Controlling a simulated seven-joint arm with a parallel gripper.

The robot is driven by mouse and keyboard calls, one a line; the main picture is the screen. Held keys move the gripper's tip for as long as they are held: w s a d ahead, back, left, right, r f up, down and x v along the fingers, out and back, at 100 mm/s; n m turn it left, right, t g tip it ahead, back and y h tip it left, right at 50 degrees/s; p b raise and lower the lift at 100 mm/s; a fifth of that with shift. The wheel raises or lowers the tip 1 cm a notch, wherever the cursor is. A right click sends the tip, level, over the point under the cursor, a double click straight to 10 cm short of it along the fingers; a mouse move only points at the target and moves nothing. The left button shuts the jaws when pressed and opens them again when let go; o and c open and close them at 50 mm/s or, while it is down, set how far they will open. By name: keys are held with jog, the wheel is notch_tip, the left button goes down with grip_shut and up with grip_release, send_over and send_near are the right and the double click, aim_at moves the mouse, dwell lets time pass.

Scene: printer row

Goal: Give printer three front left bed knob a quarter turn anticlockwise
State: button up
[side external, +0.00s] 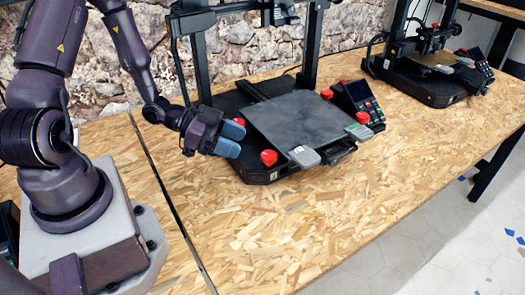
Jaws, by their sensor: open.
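The nearer printer's black base (258,172) carries a dark grey bed plate (300,120). A red bed knob (268,157) is at the plate's near left corner. Other red knobs show at the far left (238,122), far right (327,94) and near right (362,117) corners. No printer number is readable. My gripper (233,139) has blue fingertips and is open and empty. It hangs just left of the near left knob, apart from it, pointing right towards the printer. The arm side of the printer base is partly hidden behind it.
Grey labelled blocks sit at the bed's front edge, one beside the near left knob (304,155) and one near the right knob (358,132). A control screen (358,98) stands at right. Another printer (425,75) is further back. The chipboard bench (330,215) is clear in front.

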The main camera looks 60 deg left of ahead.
aim_at(270, 154)
jog(key=x, duration=0.7)
jog(key=shift+f, duration=0.1)
jog(key=c, duration=0.6)
jog(key=shift+c, duration=0.2)
jog(key=shift+n+y, duration=0.4)
jog(key=shift+y, duration=0.1)
jog(key=shift+s+d+n+t+y, duration=0.1)
jog(key=shift+d+n+t+y, duration=0.1)
jog(key=shift+n+t+y, duration=0.6)
jog(key=n+y, duration=0.2)
jog(key=n+t+y, duration=0.1)
jog(key=y, duration=0.1)
jog(key=shift+d+n, duration=0.3)
jog(key=shift+n, duration=0.1)
jog(key=n+y, duration=0.4)
jog(key=y, duration=0.1)
jog(key=shift+d+n+y, duration=0.15)
jog(key=shift+n+y, duration=0.15)
